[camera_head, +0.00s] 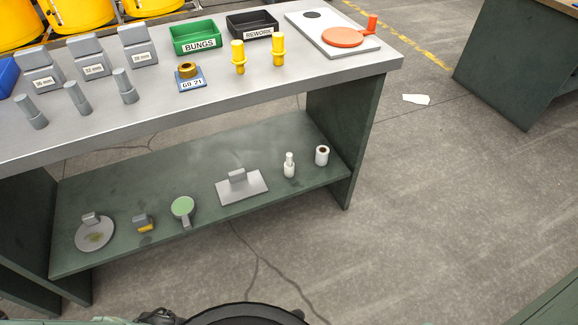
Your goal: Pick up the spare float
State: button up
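No label marks a spare float, and I cannot tell which item it is. Two yellow flanged cylinders (238,57) (279,49) stand upright on the grey bench top (215,104). Several grey pegs (78,98) stand at its left, in front of grey blocks marked in mm (138,45). A brass-coloured ring (187,70) sits on a blue base labelled G8 21 or similar. On the lower shelf are a white bottle-like piece (289,166) and a white roll-like cylinder (322,155). My gripper is not in view; only dark parts of my body show at the bottom edge.
Green BUNGS bin (197,49), black REWORK bin (253,34) and a plate with an orange disc and handle (343,37) line the bench's back. Floor to the right is mostly clear.

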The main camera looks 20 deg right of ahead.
aim_at(289, 165)
jog(key=l+u, duration=0.2)
jog(key=u, duration=0.15)
jog(key=l+u, duration=0.2)
jog(key=u, duration=0.2)
jog(key=l+u, duration=0.35)
jog(key=k+l+u, duration=0.15)
jog(key=l, duration=0.2)
jog(key=k+l+u, duration=0.35)
jog(key=l, duration=0.25)
jog(key=k+l, duration=0.15)
jog(key=l, duration=0.2)
jog(key=k+l, duration=0.2)
jog(key=l, duration=0.2)
jog(key=k+l+u, duration=0.1)
jog(key=l, duration=0.25)
jog(key=k+l, duration=0.4)
jog(key=l, duration=0.3)
jog(key=i+l, duration=0.25)
jog(key=i, duration=0.15)
